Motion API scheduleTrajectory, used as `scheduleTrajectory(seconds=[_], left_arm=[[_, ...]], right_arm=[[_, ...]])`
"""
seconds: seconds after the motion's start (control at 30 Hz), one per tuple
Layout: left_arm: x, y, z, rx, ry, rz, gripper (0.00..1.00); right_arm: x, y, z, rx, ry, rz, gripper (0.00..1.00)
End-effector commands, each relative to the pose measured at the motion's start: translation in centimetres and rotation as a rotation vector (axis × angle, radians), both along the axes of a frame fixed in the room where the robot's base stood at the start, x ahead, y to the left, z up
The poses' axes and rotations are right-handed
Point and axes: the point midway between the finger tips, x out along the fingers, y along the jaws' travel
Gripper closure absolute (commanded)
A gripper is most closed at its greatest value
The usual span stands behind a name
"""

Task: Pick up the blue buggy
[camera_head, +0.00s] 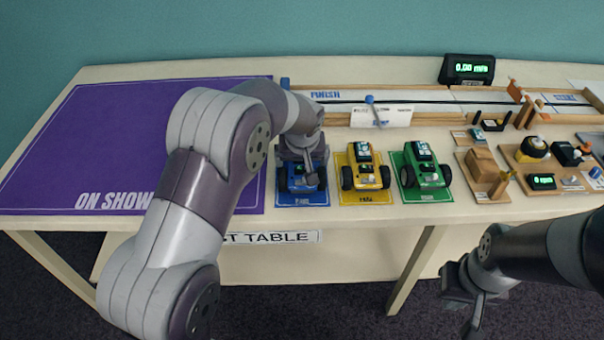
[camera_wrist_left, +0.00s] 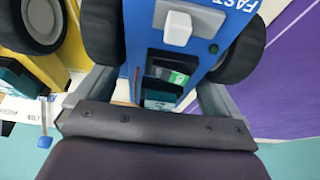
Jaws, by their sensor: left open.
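The blue buggy (camera_head: 297,184) stands on a blue mat (camera_head: 318,199) near the table's front edge, partly hidden by my left gripper (camera_head: 304,172). In the left wrist view the buggy (camera_wrist_left: 206,50) shows dark wheels, a white block and the word FAST. The fingers of my left gripper (camera_wrist_left: 155,92) are open, one on each side of the buggy's body; I cannot tell whether they touch it. My right gripper (camera_head: 474,297) hangs low in front of the table, away from the buggies; its finger gap is not clear.
A yellow buggy (camera_head: 364,175) stands close to the right of the blue one, then a green buggy (camera_head: 424,174). A purple ON SHOW mat (camera_head: 85,150) lies bare at left. A track (camera_head: 440,108) runs behind. Wooden trays with parts fill the right side.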

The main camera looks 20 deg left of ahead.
Motion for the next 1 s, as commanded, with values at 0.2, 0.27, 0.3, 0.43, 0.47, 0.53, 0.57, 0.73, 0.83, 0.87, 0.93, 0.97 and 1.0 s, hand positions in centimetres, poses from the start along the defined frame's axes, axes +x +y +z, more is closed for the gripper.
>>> scheduleTrajectory(seconds=[0.2, 0.27, 0.3, 0.43, 0.47, 0.53, 0.57, 0.73, 0.83, 0.87, 0.93, 0.97, 1.0], left_arm=[[0.2, 0.1, -0.5, 0.000, -0.001, 0.000, 0.04], [0.2, 0.1, -0.5, 0.000, -0.001, 0.000, 0.04], [0.2, 0.1, -0.5, 0.000, -0.001, 0.000, 0.17], [0.2, 0.1, -0.5, 0.000, -0.001, 0.000, 0.51], [0.2, 0.1, -0.5, 0.000, -0.001, 0.000, 0.51], [0.3, 0.1, -0.5, 0.000, -0.002, 0.000, 0.51], [0.3, 0.1, -0.5, 0.000, -0.002, 0.000, 0.51], [0.3, 0.1, -0.4, 0.000, -0.002, 0.000, 0.51], [0.3, 0.1, 0.1, 0.000, -0.003, 0.000, 0.51], [0.3, 0.1, 0.3, 0.000, -0.003, 0.000, 0.51], [0.3, 0.1, 1.0, -0.001, -0.004, 0.000, 0.51], [0.3, 0.1, 1.4, 0.000, -0.004, 0.001, 0.51], [0.3, 0.0, 1.9, -0.001, -0.005, 0.000, 0.51]], right_arm=[[0.0, 0.0, -0.1, 0.000, 0.000, 0.000, 1.00], [0.0, 0.0, -0.1, 0.000, 0.000, 0.000, 1.00], [0.0, 0.0, -0.1, 0.000, 0.000, 0.000, 1.00], [0.0, 0.0, -0.1, 0.000, 0.000, 0.000, 1.00], [0.0, 0.0, -0.1, 0.000, 0.000, 0.000, 1.00], [0.0, 0.0, -0.1, 0.000, 0.000, 0.000, 1.00], [0.0, 0.0, -0.1, 0.000, 0.000, 0.000, 1.00], [0.0, 0.0, -0.1, 0.000, 0.000, 0.000, 1.00], [0.0, 0.0, 0.1, 0.000, 0.000, 0.000, 1.00], [0.0, 0.0, 0.2, 0.000, 0.000, 0.000, 1.00], [0.0, 0.0, 0.4, 0.000, 0.000, 0.000, 1.00], [0.0, 0.0, 0.5, 0.000, 0.000, 0.000, 1.00], [0.0, 0.0, 0.6, 0.000, 0.000, 0.000, 1.00]])
